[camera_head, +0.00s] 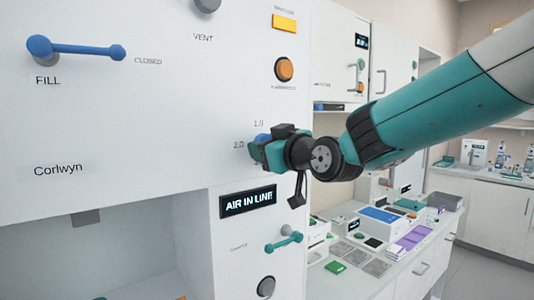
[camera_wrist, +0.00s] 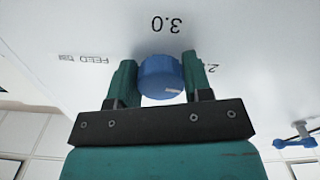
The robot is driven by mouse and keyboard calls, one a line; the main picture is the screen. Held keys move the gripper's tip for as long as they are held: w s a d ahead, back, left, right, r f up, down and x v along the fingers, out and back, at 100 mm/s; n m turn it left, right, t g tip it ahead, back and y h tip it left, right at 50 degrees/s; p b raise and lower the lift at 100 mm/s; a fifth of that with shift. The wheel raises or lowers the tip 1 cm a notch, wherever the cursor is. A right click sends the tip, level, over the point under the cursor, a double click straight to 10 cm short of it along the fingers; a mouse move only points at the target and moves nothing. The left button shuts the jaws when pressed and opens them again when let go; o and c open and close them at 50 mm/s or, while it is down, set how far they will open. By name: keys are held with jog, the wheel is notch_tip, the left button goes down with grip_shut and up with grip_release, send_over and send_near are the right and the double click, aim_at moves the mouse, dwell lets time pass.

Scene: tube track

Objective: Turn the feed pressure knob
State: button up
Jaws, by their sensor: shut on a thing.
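The feed pressure knob is a round blue knob (camera_wrist: 161,77) on a white panel, in the middle of the wrist view. A pale mark shows on its near edge. The number 3.0 is printed beside it, upside down in this view, with part of a "FEED" label to the left. My gripper (camera_wrist: 161,82) is shut on the knob, one green finger on each side. In the head view my gripper (camera_head: 264,150) reaches the panel from the right and covers most of the knob (camera_head: 262,138). The numbers 1.0 and 2.0 show near it.
On the same panel are a blue fill lever (camera_head: 85,50), a grey vent knob (camera_head: 207,4), an orange button (camera_head: 284,69), an "AIR IN LINE" display (camera_head: 248,201) and a teal lever (camera_head: 285,241). A bench with boxes and trays stands at the right.

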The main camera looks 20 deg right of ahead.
jog(key=m+b, duration=0.4)
jog(key=shift+a+f, duration=0.1)
jog(key=shift+f, duration=0.05)
jog(key=m+b, duration=0.3)
jog(key=m, duration=0.1)
jog(key=m+b, duration=0.2)
jog(key=m, duration=0.1)
jog(key=shift+a+m+b, duration=0.1)
jog(key=shift+m+b, duration=0.2)
jog(key=shift+b, duration=0.05)
jog(key=m+b, duration=0.1)
jog(key=m, duration=0.1)
jog(key=m+b, duration=0.1)
jog(key=m, duration=0.1)
jog(key=shift+s+r, duration=0.1)
jog(key=shift+r, duration=0.25)
jog(key=shift+m, duration=0.3)
jog(key=o, duration=0.9)
